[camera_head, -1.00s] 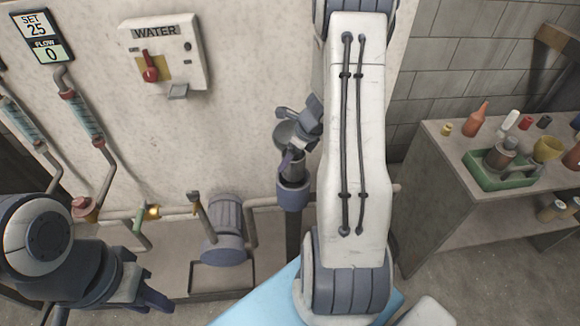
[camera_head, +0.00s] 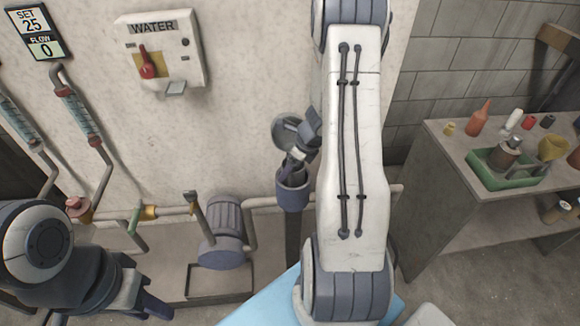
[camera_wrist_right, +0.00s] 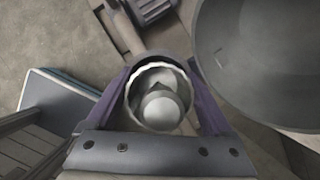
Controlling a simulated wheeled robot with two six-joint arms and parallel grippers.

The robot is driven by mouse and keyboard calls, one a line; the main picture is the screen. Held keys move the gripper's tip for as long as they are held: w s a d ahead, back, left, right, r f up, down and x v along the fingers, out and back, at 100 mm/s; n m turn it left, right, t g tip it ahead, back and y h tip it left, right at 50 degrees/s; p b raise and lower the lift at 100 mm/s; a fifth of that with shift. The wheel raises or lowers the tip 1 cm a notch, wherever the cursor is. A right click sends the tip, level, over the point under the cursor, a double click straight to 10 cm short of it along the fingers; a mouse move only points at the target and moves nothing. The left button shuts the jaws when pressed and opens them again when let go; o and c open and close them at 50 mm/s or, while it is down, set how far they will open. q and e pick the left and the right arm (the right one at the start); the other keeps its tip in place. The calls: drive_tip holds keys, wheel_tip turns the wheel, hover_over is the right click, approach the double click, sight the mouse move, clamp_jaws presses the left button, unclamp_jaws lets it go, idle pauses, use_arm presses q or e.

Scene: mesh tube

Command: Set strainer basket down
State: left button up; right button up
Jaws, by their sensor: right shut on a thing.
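The strainer basket (camera_wrist_right: 160,95) is a small round metal cup with a pale rim, held between the two fingers of my right gripper (camera_wrist_right: 162,72). In the head view my right gripper (camera_head: 294,163) is partly hidden by my right arm. It points down into the mouth of the blue-grey strainer housing (camera_head: 292,194). The basket is mostly hidden there, and I cannot tell whether it touches the bottom. A round grey lid (camera_head: 286,130) stands open behind the housing. My left gripper (camera_head: 108,311) is low at the left, fingers apart and empty, its tips near the lower edge.
Pipes with a brass fitting (camera_head: 149,213) and a blue-grey pump (camera_head: 222,232) lie left of the housing. A WATER switch box (camera_head: 165,55) is on the wall. At right a bench (camera_head: 449,148) holds a green tray (camera_head: 486,177) and bottles. A blue surface (camera_head: 262,306) lies below.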

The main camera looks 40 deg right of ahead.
drive_tip(key=o, duration=1.3)
drive_tip(key=shift+r, duration=0.15)
